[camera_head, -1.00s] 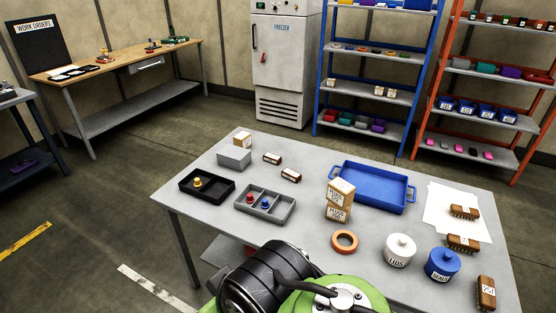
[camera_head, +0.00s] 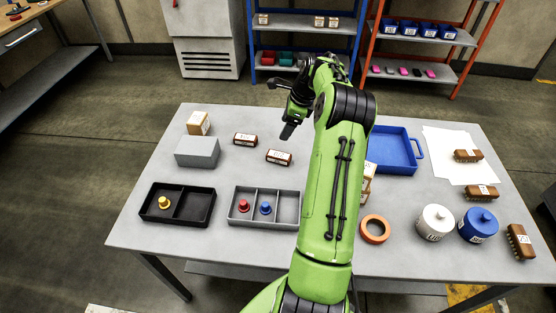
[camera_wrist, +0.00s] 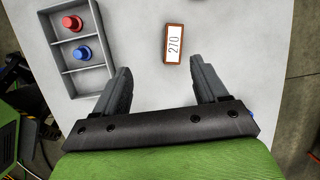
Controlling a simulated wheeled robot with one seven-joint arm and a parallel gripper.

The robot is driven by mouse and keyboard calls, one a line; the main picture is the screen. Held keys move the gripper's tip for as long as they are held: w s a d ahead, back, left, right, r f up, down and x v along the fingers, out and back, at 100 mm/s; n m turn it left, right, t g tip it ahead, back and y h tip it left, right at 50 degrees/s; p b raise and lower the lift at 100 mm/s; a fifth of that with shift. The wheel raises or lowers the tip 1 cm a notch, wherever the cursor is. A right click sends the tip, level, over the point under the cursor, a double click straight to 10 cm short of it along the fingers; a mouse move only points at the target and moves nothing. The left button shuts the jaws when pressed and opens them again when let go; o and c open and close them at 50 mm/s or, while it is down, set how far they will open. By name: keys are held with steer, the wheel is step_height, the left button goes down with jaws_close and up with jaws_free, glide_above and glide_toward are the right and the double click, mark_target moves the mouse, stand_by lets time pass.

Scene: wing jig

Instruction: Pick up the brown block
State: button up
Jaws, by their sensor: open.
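Two small brown blocks with white labels lie apart on the table, one farther left (camera_head: 245,139) and one nearer the middle (camera_head: 279,157). In the wrist view one brown block (camera_wrist: 174,45), labelled 270, lies flat beyond my fingertips; it appears to be the nearer one. My gripper (camera_head: 288,131) is above the table, close behind the nearer block in the head view. In the wrist view its two fingers (camera_wrist: 161,67) are spread wide with nothing between them. The block is a little right of the middle of the gap.
A grey divided tray (camera_head: 279,225) with red and blue pegs stands nearby. A black tray (camera_head: 189,219), a grey box (camera_head: 197,151) and a tan box (camera_head: 199,123) are to the left. A blue tray (camera_head: 417,150) and an orange ring (camera_head: 374,229) are right of my arm.

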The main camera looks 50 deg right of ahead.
steer(key=s+d+f+m, duration=0.1)
steer(key=d+f+m, duration=0.2)
steer(key=d+f, duration=0.15)
steer(key=b, duration=0.2)
glide_above(280, 155)
steer(key=s+d, duration=0.1)
steer(key=s, duration=0.2)
steer(key=f, duration=0.7)
steer(key=shift+w+d+f, duration=0.2)
steer(key=shift+w+f, duration=0.05)
steer(key=shift+f, duration=0.05)
steer(key=x, duration=0.6)
steer(key=shift+w+a+b, duration=0.15)
steer(key=shift+w+b, duration=0.2)
steer(key=shift+r, duration=0.15)
steer(key=c, duration=1.1)
